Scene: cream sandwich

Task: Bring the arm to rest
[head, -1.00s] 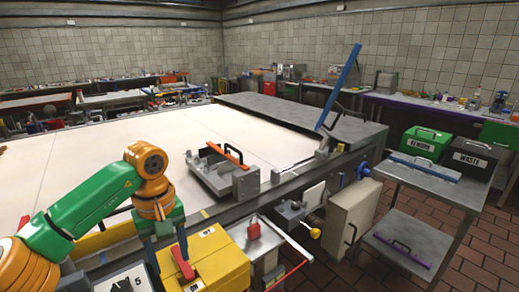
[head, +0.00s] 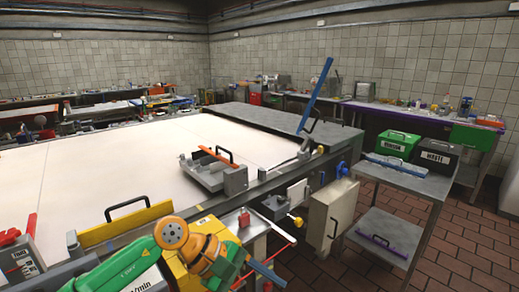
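My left arm, green and orange, comes in low from the left. Its gripper (head: 262,271) is at the bottom centre, pointing right and down, with blue-grey finger parts showing. The picture's bottom edge and the viewing angle hide whether the fingers are apart. I see nothing held in it. It appears in front of the yellow box (head: 203,229) at the table's front edge. My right gripper is not in view.
A large pale table (head: 120,165) fills the left and middle. A clamp-like fixture (head: 215,170) and a long blue lever (head: 317,92) stand at its right side. A grey cart (head: 405,180) carries green and black bins. Brick floor is free at right.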

